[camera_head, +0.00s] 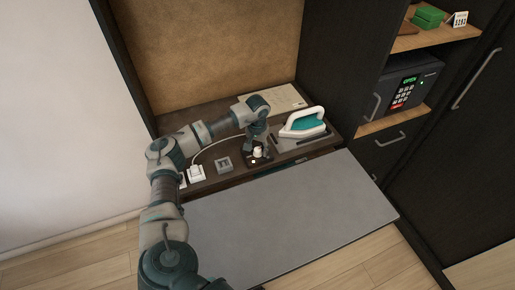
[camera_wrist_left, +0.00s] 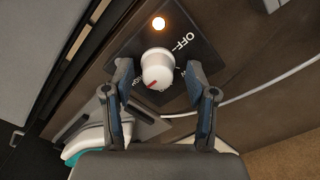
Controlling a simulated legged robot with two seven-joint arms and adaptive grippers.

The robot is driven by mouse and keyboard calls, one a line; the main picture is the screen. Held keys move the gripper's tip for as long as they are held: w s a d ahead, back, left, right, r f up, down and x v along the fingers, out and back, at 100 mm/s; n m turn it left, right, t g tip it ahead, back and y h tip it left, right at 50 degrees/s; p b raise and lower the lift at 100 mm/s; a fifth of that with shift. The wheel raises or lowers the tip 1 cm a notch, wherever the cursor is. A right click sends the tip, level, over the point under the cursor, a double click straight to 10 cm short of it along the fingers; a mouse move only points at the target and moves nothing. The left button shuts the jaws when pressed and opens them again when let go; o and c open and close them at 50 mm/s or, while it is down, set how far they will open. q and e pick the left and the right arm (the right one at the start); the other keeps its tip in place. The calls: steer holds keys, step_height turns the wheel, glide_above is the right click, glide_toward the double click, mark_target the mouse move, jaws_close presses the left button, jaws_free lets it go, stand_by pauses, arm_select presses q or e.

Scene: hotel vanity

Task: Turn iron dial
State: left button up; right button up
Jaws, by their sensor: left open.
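The iron dial (camera_wrist_left: 157,66) is a white round knob on a dark plate (camera_wrist_left: 190,45) with "OFF" printed on it. Its red mark points toward the lower left of the left wrist view. My left gripper (camera_wrist_left: 160,80) is open, with one finger on each side of the knob; I cannot tell whether they touch it. In the head view, my left gripper (camera_head: 258,147) is pointed down over the dial (camera_head: 258,154). My right gripper is not in view.
A small light (camera_wrist_left: 158,23) glows beside the dial. A grey switch (camera_head: 223,164) and a white plug (camera_head: 195,173) with a cord sit to the left. A grey board (camera_head: 300,210) extends in front.

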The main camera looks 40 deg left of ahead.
mark_target(257, 148)
arm_select(q)
steer(key=shift+r, duration=0.1)
step_height(257, 148, up, 12)
stand_by(0.4)
steer(key=shift+w+f, duration=0.1)
steer(key=shift+f, duration=0.1)
